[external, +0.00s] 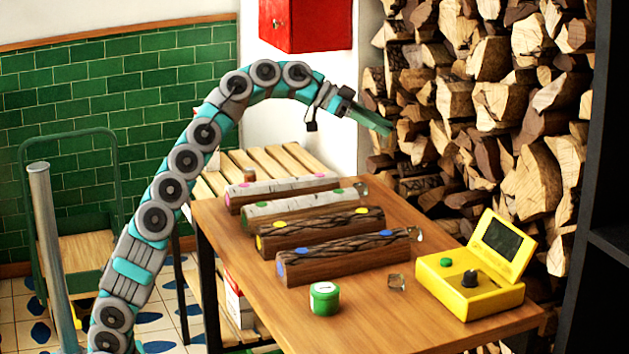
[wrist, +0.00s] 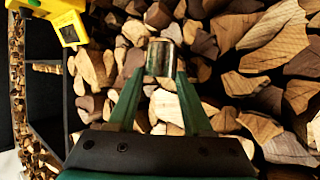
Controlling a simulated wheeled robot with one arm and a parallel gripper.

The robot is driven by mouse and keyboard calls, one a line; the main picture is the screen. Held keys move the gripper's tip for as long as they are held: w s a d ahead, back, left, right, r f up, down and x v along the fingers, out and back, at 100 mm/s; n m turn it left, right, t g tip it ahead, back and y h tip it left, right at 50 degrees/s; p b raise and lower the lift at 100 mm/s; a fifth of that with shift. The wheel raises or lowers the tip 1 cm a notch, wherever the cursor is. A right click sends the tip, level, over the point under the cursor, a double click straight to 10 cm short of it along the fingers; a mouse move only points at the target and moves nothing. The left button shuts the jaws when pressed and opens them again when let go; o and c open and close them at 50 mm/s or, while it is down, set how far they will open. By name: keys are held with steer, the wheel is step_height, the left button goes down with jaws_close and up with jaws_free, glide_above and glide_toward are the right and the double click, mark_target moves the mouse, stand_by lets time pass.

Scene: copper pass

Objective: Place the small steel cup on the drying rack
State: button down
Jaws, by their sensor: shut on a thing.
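In the wrist view, the small steel cup (wrist: 160,62) is a short, shiny metal cylinder with a tan round end, held between the green fingertips. My gripper (wrist: 159,78) is shut on it. In the external view, my gripper (external: 380,122) is raised above the far right side of the table, in front of the firewood. The cup cannot be made out there. No drying rack is clearly identifiable; a slatted wooden bench (external: 262,160) stands behind the table.
Stacked firewood (external: 490,100) rises behind; a red box (external: 305,25) hangs above.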

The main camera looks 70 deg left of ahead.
steer(key=shift+r, duration=0.3)
